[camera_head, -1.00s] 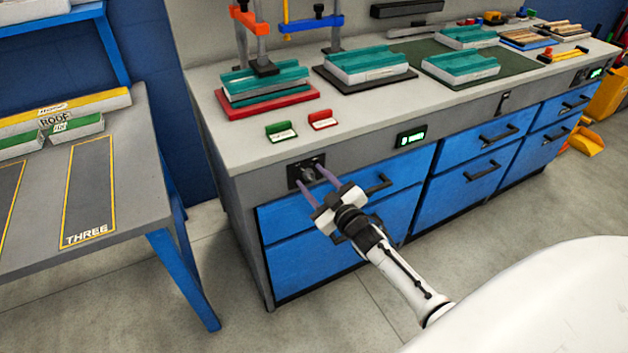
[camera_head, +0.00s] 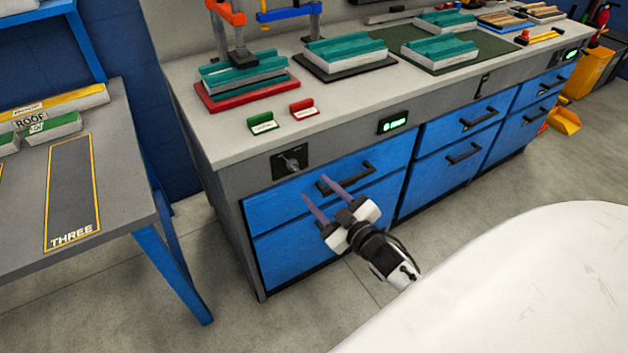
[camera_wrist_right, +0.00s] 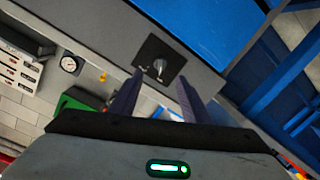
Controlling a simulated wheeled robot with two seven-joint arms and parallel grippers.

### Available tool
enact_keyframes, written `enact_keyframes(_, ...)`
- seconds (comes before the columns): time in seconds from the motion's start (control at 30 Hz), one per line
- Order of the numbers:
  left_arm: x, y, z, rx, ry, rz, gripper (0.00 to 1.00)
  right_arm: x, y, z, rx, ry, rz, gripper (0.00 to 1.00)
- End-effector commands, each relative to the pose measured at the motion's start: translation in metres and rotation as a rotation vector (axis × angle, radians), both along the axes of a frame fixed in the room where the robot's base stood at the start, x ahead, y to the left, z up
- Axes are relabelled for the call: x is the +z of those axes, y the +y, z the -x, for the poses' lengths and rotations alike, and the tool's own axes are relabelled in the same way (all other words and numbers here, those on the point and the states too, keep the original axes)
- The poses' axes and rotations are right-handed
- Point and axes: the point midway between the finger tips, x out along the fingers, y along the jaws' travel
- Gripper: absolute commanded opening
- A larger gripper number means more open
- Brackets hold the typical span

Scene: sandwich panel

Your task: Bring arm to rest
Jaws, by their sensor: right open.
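My right gripper (camera_head: 317,196) is open and empty in front of the blue drawers of the workbench (camera_head: 232,158). Its two purple fingers point toward the bench front, apart from it as far as I can tell. A rotary switch (camera_head: 291,162) on a black plate sits on the bench front, up and left of the fingers. In the right wrist view the switch (camera_wrist_right: 160,66) lies beyond the two spread fingers, in the gap between them. My left gripper is not in view.
A drawer handle (camera_head: 346,180) is close to the fingertips. Green and red card holders (camera_head: 263,121) stand on the bench top, near a red base (camera_head: 248,95) with teal and white panels. A grey table (camera_head: 120,200) stands at left. Floor is clear between them.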

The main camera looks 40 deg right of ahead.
Motion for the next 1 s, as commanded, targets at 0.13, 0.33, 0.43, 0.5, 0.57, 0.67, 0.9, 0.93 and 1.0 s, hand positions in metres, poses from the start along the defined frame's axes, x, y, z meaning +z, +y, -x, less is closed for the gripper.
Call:
enact_keyframes(0.13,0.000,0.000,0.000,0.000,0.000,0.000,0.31,0.000,0.000,0.000,0.000,0.000,0.000,0.43)
enact_keyframes(0.33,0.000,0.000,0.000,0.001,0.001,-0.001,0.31,0.000,0.000,0.000,0.000,0.000,0.000,0.43)
enact_keyframes(0.43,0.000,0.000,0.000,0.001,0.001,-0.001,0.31,0.000,0.000,0.000,0.000,0.000,0.000,0.43)
enact_keyframes(0.5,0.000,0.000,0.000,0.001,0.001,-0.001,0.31,-0.001,0.000,0.000,0.000,0.001,-0.001,0.43)
enact_keyframes(0.57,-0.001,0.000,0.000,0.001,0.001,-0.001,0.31,-0.005,0.004,0.004,0.002,0.015,-0.010,0.43)
enact_keyframes(0.67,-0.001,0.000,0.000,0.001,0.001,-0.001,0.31,-0.026,0.022,0.022,0.010,0.090,-0.057,0.43)
enact_keyframes(0.9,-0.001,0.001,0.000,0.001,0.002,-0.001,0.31,-0.104,0.112,0.122,0.047,0.437,-0.283,0.43)
enact_keyframes(0.93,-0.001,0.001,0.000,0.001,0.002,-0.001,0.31,-0.110,0.123,0.135,0.051,0.479,-0.309,0.43)
enact_keyframes(1.0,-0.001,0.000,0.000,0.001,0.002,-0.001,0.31,-0.122,0.147,0.164,0.062,0.568,-0.364,0.43)
